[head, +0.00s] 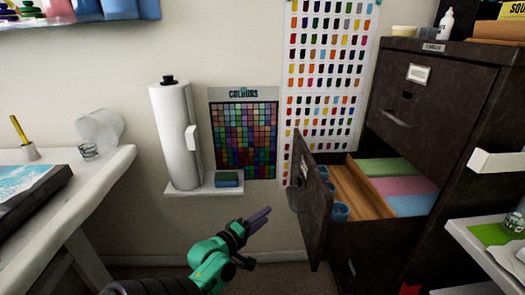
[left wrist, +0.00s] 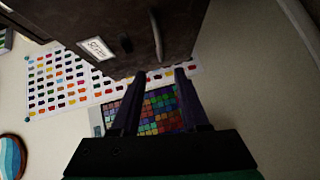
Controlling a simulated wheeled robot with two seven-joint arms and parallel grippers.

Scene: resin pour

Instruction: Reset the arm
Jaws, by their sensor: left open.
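My left gripper (head: 262,216), on a green and black arm, reaches in from the bottom of the head view. Its dark fingers point up and right, in front of the wall and left of the open drawer (head: 318,205). In the left wrist view the two fingers (left wrist: 160,76) are spread apart with nothing between them. The colour chart (left wrist: 160,108) shows behind them, and a dark cabinet front with a handle (left wrist: 156,38) is above. My right gripper is not in view.
The dark filing cabinet (head: 437,92) stands at right; its pulled-out drawer holds blue cups (head: 340,211) and coloured sheets (head: 398,185). A wall shelf (head: 203,191) carries a paper roll (head: 172,135) and a sponge (head: 227,179). White tables flank both sides.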

